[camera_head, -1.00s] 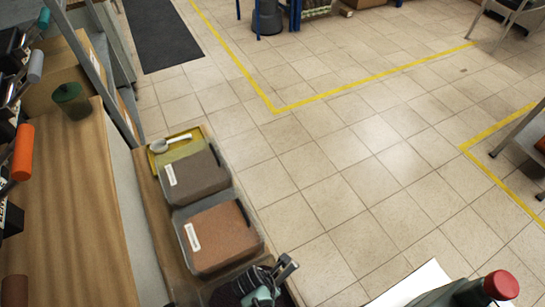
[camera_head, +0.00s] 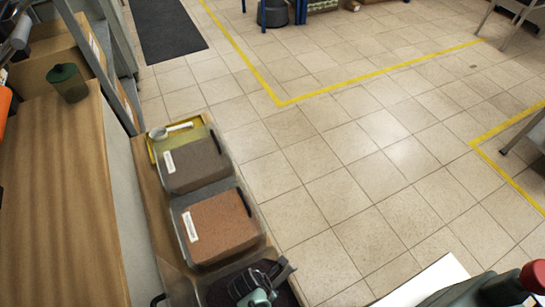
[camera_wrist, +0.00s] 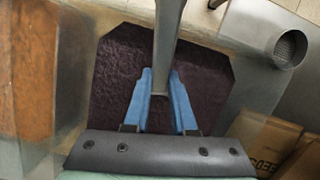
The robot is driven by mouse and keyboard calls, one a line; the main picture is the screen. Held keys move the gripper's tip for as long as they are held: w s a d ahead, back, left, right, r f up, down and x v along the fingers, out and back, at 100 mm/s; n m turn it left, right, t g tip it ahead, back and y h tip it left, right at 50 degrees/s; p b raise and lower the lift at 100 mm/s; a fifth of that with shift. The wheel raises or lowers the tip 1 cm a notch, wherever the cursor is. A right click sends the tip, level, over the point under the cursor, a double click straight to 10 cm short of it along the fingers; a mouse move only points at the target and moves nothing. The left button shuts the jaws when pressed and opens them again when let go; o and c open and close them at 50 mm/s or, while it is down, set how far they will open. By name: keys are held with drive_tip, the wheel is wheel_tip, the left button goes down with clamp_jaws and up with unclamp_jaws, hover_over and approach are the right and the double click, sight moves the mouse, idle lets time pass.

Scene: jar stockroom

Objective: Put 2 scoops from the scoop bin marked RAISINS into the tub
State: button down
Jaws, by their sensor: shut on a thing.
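My gripper (camera_head: 264,287) is over the near bin of the row in the head view. In the wrist view its blue fingertips (camera_wrist: 160,80) are shut on a grey bar-like handle (camera_wrist: 168,35), apparently a scoop handle. The scoop's bowl cannot be made out. Below are dark purple, raisin-like contents (camera_wrist: 108,75), filling the near bin. They show as a dark patch in the head view (camera_head: 222,292). I cannot read this bin's marking. A dark green tub-like container (camera_head: 68,83) stands on the wooden counter; whether it is the tub is unclear.
Two lidded bins, reddish-brown (camera_head: 218,224) and dark brown (camera_head: 193,165), stand farther along the shelf. A pale scoop (camera_head: 172,130) lies in a yellow tray (camera_head: 152,150) behind them. Cardboard boxes (camera_wrist: 262,140) are at right in the wrist view.

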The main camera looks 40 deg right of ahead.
drive_tip(key=shift+y, duration=0.8)
drive_tip(key=shift+a+f, duration=0.2)
drive_tip(key=shift+a, duration=0.5)
drive_tip(key=shift+a+f, duration=0.25)
drive_tip(key=shift+a, duration=0.45)
drive_tip(key=shift+a+f, duration=0.2)
drive_tip(key=shift+a, duration=0.5)
drive_tip(key=shift+s+r+y, duration=0.1)
drive_tip(key=shift+y, duration=0.3)
drive_tip(key=shift+a+f+y, duration=0.1)
drive_tip(key=shift+f+y, duration=0.15)
drive_tip(key=shift+y, duration=0.85)
drive_tip(key=shift+r, duration=0.5)
wheel_tip(320, 180, up, 13)
drive_tip(key=d+y+p, duration=0.2)
drive_tip(key=p, duration=0.7)
drive_tip(key=shift+w+d+t+y, duration=0.2)
drive_tip(key=shift+d+t+y, duration=0.1)
drive_tip(key=shift+d+y, duration=0.1)
drive_tip(key=shift+a, duration=0.1)
